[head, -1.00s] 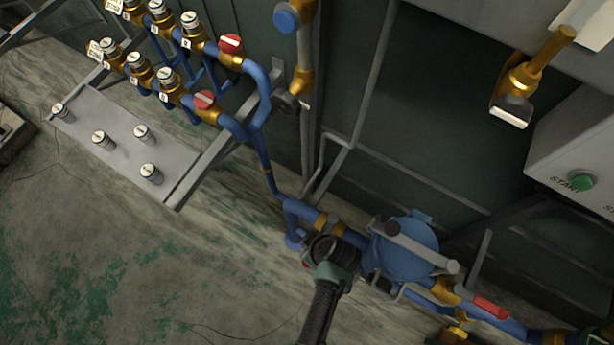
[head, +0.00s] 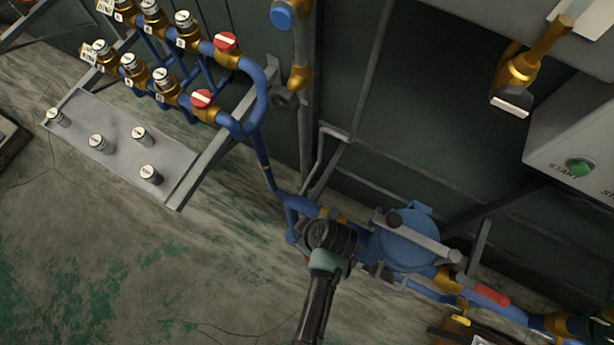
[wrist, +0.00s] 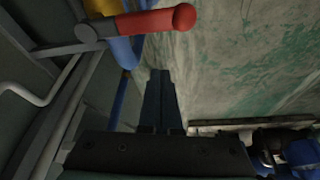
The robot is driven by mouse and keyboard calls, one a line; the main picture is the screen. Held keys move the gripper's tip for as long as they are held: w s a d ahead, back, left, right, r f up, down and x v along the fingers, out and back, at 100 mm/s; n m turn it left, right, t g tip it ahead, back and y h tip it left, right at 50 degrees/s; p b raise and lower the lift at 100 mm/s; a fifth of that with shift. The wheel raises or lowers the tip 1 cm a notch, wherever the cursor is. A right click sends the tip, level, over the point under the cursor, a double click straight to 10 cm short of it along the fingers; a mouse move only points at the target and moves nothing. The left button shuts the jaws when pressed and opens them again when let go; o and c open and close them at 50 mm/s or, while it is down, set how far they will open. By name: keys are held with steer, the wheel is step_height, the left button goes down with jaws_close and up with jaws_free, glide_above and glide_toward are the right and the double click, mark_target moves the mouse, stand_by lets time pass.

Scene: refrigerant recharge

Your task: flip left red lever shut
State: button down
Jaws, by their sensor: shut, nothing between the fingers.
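In the wrist view a red lever (wrist: 157,20) sticks out to the right from a grey hub on a brass and blue pipe, near the top. My gripper (wrist: 161,75) is shut and empty. Its fingertips are below the lever in that picture, with a visible gap. In the head view my wrist (head: 328,245) is over the blue pipe, left of the round blue housing, and hides the fingers and most of what is behind. Another red lever (head: 491,294) lies along the pipe at the right. I cannot tell for certain which lever the wrist view shows.
The blue housing (head: 408,240) with grey bars is close to the right of my wrist. A valve rack with red caps (head: 226,42) and a grey plate (head: 118,150) stand at upper left. A control box with a green button (head: 580,167) is at right. The floor at lower left is open.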

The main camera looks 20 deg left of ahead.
steer(key=shift+v, duration=2.5)
steer(key=shift+w, duration=0.15)
